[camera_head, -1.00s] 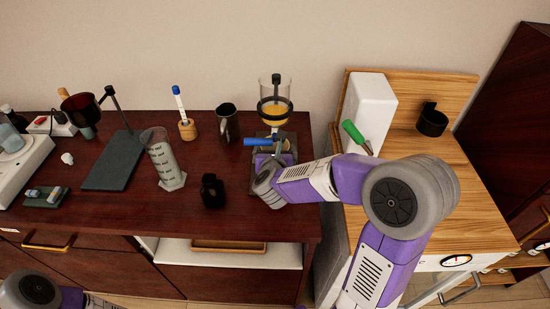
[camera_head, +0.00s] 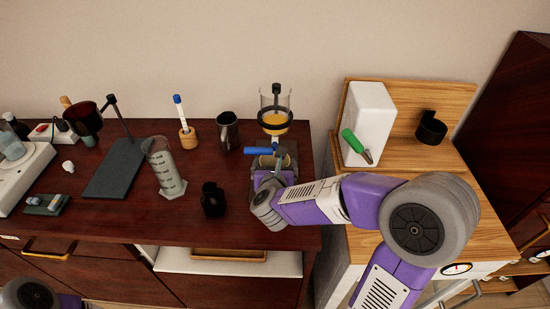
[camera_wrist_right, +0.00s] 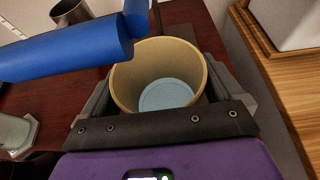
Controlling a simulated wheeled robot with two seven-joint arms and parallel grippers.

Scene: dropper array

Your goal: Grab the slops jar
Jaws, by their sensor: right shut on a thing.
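The slops jar is a round beige cup with a pale blue bottom inside; it shows in the right wrist view (camera_wrist_right: 128,82), upright with its mouth toward the camera. My right gripper (camera_wrist_right: 160,88) is shut on it, one finger on either side. In the head view my right gripper (camera_head: 268,172) is at the foot of the glass funnel stand, and the jar is mostly hidden by the gripper and the blue tap handle. My left gripper is out of view; only part of my left arm shows at the lower left.
A glass vessel with amber liquid (camera_head: 275,121) hangs in a black ring above the jar. Its blue tap handle (camera_head: 261,151) crosses close over the jar's rim in the wrist view. A dark metal cup (camera_head: 228,133), graduated cylinder (camera_head: 165,168) and small black bottle (camera_head: 212,199) stand left.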

